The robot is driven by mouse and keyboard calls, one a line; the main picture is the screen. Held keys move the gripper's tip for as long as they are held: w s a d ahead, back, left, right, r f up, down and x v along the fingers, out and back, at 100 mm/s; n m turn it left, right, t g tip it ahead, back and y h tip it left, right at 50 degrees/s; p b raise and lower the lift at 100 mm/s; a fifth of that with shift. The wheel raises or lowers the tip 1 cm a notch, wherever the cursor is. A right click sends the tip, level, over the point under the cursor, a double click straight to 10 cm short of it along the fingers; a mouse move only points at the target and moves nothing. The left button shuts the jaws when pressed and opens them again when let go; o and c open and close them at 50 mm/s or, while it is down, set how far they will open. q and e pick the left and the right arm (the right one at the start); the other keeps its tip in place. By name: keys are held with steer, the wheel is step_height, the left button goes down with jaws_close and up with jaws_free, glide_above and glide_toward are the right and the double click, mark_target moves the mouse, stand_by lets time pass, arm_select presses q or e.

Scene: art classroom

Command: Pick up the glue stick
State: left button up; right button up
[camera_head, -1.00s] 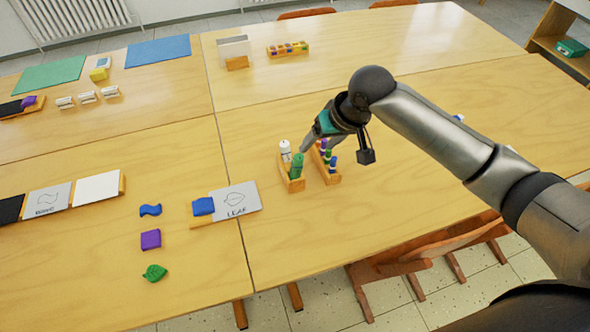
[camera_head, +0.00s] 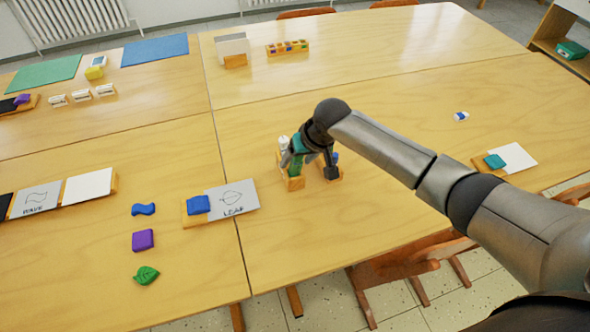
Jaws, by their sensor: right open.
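A small wooden holder (camera_head: 293,184) stands on the table near the middle of the view. A white stick with a dark mark (camera_head: 283,143) and a green stick (camera_head: 296,166) stand upright in it. I cannot tell for sure which stick is the glue stick. My right gripper (camera_head: 293,158) is open and points down at this holder, its fingers close around the upper part of the green stick. My left gripper is not in view.
A leaf card (camera_head: 236,200) with a blue block (camera_head: 198,205) lies to the left. Blue, purple and green pieces (camera_head: 146,274) lie further left. A white and blue item (camera_head: 461,116) and a teal block (camera_head: 494,161) by a white card lie to the right.

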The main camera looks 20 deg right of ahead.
steer(key=shift+w+a+f, duration=0.1)
steer(key=shift+w+f, duration=0.1)
steer(key=shift+f, duration=0.15)
jaws_close()
stand_by(0.3)
